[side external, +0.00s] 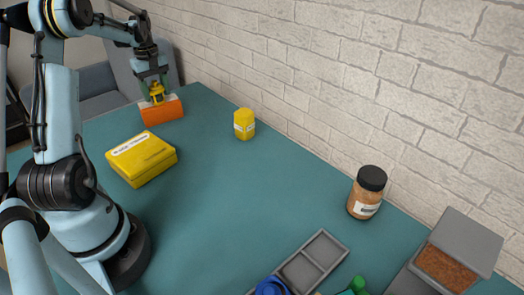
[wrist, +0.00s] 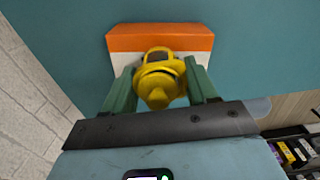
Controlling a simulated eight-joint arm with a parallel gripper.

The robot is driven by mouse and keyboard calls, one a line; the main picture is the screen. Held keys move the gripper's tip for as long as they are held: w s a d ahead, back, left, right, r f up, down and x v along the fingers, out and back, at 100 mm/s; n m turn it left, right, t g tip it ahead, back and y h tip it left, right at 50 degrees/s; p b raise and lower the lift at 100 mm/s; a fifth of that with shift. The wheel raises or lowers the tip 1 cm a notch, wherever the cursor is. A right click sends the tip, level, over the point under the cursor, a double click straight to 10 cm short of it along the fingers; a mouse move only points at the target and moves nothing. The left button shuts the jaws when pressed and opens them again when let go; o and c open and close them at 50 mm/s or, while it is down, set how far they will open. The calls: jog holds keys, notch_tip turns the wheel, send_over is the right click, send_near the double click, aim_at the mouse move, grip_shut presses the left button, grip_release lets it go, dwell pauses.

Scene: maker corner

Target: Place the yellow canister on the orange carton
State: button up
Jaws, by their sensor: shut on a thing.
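The yellow canister (side external: 157,92) is between the green fingers of my gripper (side external: 155,88), which is shut on it. It looks upright, at the top of the orange carton (side external: 163,112); I cannot tell whether it touches the carton. In the wrist view the canister (wrist: 160,78) shows a domed yellow top and a dark patch, with a finger of my gripper (wrist: 161,84) on each side. The carton (wrist: 160,38) is beyond it, orange along one side with a pale face partly hidden by canister and fingers.
A labelled yellow container (side external: 244,124) stands near the brick wall. A flat yellow case (side external: 141,158) lies left of centre. A brown jar (side external: 367,193), a grey divided tray (side external: 318,255) and an open grey box (side external: 462,245) are at right. The middle of the teal table is clear.

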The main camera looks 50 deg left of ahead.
jog(key=o, duration=1.2)
jog(key=shift+c, duration=0.2)
jog(key=shift+r, duration=0.1)
notch_tip(320, 180, up, 12)
jog(key=shift+f, duration=0.15)
jog(key=shift+w+d+r, duration=0.1)
jog(key=shift+r, duration=0.1)
jog(key=w+d+m+t+y, duration=0.15)
jog(key=d+m, duration=0.45)
jog(key=d, duration=0.8)
jog(key=w+d+m+t, duration=0.25)
jog(key=d+m, duration=0.35)
jog(key=d, duration=0.9)
jog(key=s+d+f+m+t+h, duration=0.1)
jog(key=s+d+f+m+t, duration=0.2)
jog(key=d, duration=0.7)
notch_tip(320, 180, down, 3)
jog(key=s+m, duration=0.2)
jog(key=m, duration=0.1)
jog(key=shift+s+r, duration=0.15)
jog(key=shift+a+h, duration=0.1)
jog(key=shift+h, duration=0.15)
